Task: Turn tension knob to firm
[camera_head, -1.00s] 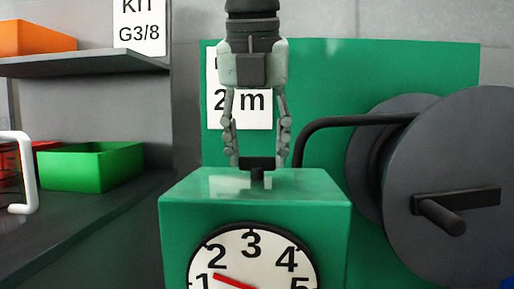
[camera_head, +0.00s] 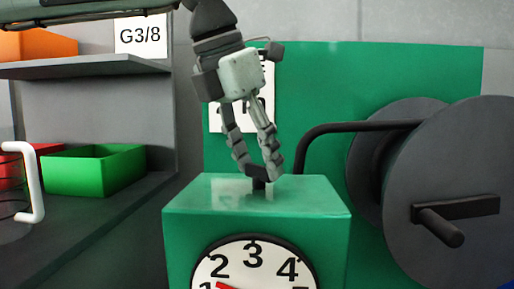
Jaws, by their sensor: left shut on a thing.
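The tension knob (camera_head: 259,184) is a small black piece on a short stem on top of a green box (camera_head: 190,215). My left gripper (camera_head: 257,176) comes down from above, tilted, with its fingers closed around the knob and hiding most of it. A white dial (camera_head: 253,272) with black numbers is on the box's front. Its red pointer (camera_head: 230,287) lies near 1, and the dial's lower part is cut off by the picture edge. No "firm" mark is readable. My right gripper is not in view.
A green panel (camera_head: 400,70) stands behind the box. A black bent bar (camera_head: 350,127) and a large grey reel with a crank handle (camera_head: 440,228) are at right. On the left are shelves with a green bin (camera_head: 93,172) and an orange bin (camera_head: 35,45).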

